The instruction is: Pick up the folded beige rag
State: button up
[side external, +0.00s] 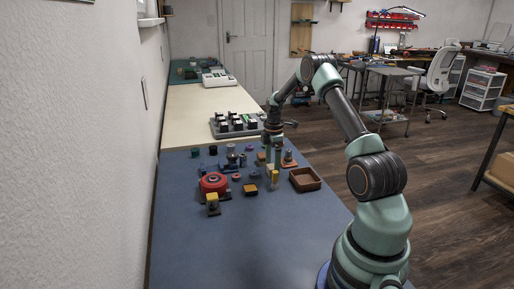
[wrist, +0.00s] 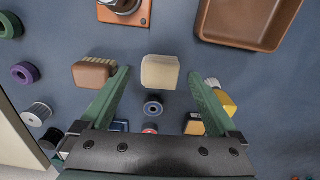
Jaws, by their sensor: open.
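The folded beige rag (wrist: 160,72) lies on the blue bench mat as a small, rounded block, seen from above in the wrist view. My gripper (wrist: 159,75) is open, with its two green fingers spread to the left and right of the rag and nothing held. The rag appears between the fingertips with a gap on each side; how far the tips are above the mat is hard to tell. In the side view my gripper (side external: 273,166) points down among the small parts, and I cannot clearly make out the rag there.
A brown-backed brush (wrist: 93,74) lies close by the left finger, and a yellow piece (wrist: 226,103) by the right. A brown tray (side external: 305,180) stands to the right. The near mat (side external: 240,250) is clear.

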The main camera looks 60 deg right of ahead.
aim_at(272, 166)
jog(key=shift+f, duration=0.95)
jog(key=c, duration=1.4)
notch_tip(272, 166, up, 20)
jog(key=shift+r, duration=0.1)
